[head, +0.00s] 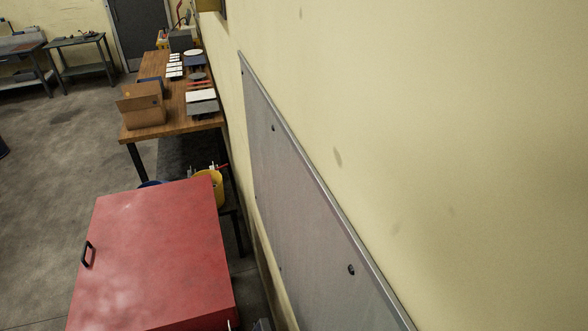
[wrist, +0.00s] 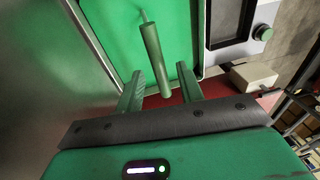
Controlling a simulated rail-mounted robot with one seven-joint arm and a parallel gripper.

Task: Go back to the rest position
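My gripper (wrist: 160,72) shows in the wrist view with its two green fingers spread apart. A green cylinder (wrist: 152,48) with a thin tip lies beyond and between the fingers, in front of a bright green panel (wrist: 115,25). Gaps show on both sides of the cylinder, and I see no finger closed on it. Whether the cylinder is fixed to the panel I cannot tell. The head view does not show my gripper or arm.
The head view shows a red cabinet (head: 155,250), a wooden table (head: 150,72), a grey wall panel (head: 300,190) and open floor (head: 60,150) at left.

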